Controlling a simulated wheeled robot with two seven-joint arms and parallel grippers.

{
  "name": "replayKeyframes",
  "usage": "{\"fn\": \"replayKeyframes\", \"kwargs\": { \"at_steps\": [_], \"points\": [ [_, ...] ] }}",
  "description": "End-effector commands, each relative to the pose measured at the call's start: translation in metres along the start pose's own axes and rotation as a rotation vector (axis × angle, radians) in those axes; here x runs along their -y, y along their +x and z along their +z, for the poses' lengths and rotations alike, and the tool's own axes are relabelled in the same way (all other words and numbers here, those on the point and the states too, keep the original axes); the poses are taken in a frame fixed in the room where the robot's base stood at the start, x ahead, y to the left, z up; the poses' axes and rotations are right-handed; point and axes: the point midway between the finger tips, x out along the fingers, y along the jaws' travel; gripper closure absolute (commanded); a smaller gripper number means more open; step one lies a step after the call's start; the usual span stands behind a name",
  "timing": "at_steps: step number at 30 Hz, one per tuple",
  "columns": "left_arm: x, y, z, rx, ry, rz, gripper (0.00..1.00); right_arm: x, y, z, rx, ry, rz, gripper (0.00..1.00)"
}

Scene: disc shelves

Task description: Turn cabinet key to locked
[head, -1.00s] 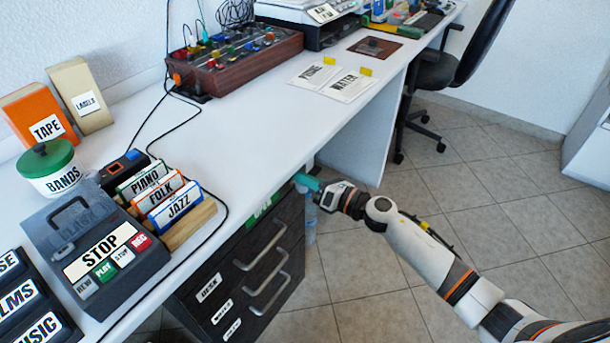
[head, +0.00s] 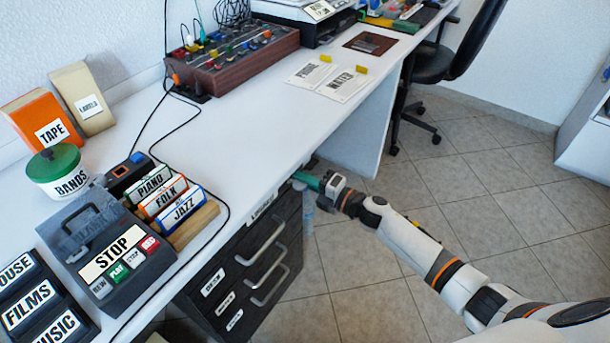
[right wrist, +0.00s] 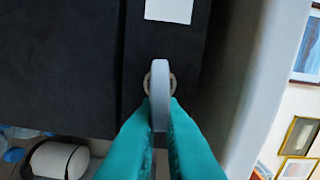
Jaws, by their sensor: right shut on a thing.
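The dark drawer cabinet (head: 232,245) stands under the desk, with several pull handles and white labels on its front. My right gripper (head: 297,177) reaches its upper right corner from the right. In the right wrist view the teal fingers (right wrist: 160,110) are shut on a grey key (right wrist: 160,82). The key's flat oval head stands upright in the picture, in front of a round lock ring (right wrist: 172,84) on the dark front. The top strip of the cabinet bears a whitish label (head: 262,207), too small to read surely. My left gripper is out of view.
The white desk (head: 255,130) overhangs the cabinet, its edge close above my right gripper. On it are a recorder (head: 135,262), a green-lidded jar (head: 58,172), boxes and a mixer (head: 235,55). The tiled floor (head: 470,220) to the right is clear; an office chair (head: 450,60) stands behind.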

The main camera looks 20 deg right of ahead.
Motion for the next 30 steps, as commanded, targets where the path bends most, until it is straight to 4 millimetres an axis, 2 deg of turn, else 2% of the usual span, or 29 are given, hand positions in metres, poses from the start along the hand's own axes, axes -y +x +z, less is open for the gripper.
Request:
{"fn": "replayKeyframes", "kwargs": {
  "at_steps": [10,25,26,27,29,30],
  "points": [
    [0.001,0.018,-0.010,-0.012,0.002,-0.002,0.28,-0.003,0.000,0.000,-0.001,0.115,0.002,1.00],
    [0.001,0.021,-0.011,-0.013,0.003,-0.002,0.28,-0.004,0.000,0.000,-0.001,0.131,0.002,1.00],
    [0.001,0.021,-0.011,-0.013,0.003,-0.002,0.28,-0.004,0.000,0.000,-0.001,0.131,0.003,0.88],
    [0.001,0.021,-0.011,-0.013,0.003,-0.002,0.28,-0.004,0.000,0.000,-0.001,0.131,0.002,0.81],
    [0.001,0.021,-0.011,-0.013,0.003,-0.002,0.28,-0.004,0.000,0.000,-0.001,0.130,0.002,0.71],
    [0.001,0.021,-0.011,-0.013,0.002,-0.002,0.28,-0.003,0.000,0.000,0.000,0.130,0.002,0.71]
  ]
}}
